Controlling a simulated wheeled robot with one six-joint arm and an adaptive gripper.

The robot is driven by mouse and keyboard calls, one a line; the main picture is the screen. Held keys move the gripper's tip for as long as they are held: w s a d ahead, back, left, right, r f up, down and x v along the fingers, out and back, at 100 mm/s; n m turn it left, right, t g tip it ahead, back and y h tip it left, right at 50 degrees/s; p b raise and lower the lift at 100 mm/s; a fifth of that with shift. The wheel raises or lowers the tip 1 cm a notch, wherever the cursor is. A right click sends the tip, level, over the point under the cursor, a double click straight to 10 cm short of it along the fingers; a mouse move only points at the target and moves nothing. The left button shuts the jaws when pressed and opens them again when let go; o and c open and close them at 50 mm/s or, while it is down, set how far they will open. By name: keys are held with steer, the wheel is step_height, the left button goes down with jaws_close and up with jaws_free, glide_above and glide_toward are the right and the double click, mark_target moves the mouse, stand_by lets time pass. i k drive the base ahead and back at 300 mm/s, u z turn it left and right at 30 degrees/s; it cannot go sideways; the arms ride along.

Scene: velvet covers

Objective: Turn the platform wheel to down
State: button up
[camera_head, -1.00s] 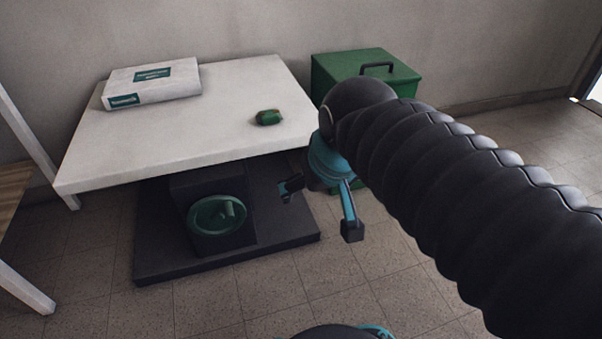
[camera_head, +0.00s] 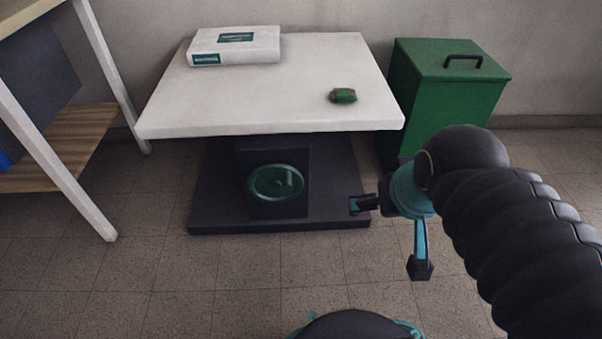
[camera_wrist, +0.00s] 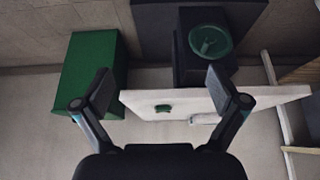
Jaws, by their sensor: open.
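The platform wheel (camera_head: 275,184) is a green handwheel with a small knob, on the front of a dark pedestal under the white platform top (camera_head: 230,105). It also shows in the wrist view (camera_wrist: 210,40), where the picture is upside down. My gripper (camera_head: 388,236) is open and empty, to the right of the wheel and apart from it. In the wrist view its two fingers (camera_wrist: 162,88) are spread wide with nothing between them. The dark base plate (camera_head: 225,222) rests on the floor.
A white box (camera_head: 235,46) and a small green object (camera_head: 342,95) lie on the platform top. A green bin with a handle (camera_head: 450,90) stands to the right. A white-legged shelf (camera_head: 70,150) stands at the left. The tiled floor in front is clear.

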mark_target(275, 182)
steer(key=k, duration=1.3)
steer(key=u, duration=0.8)
steer(key=i, duration=1.35)
steer(key=z, duration=0.25)
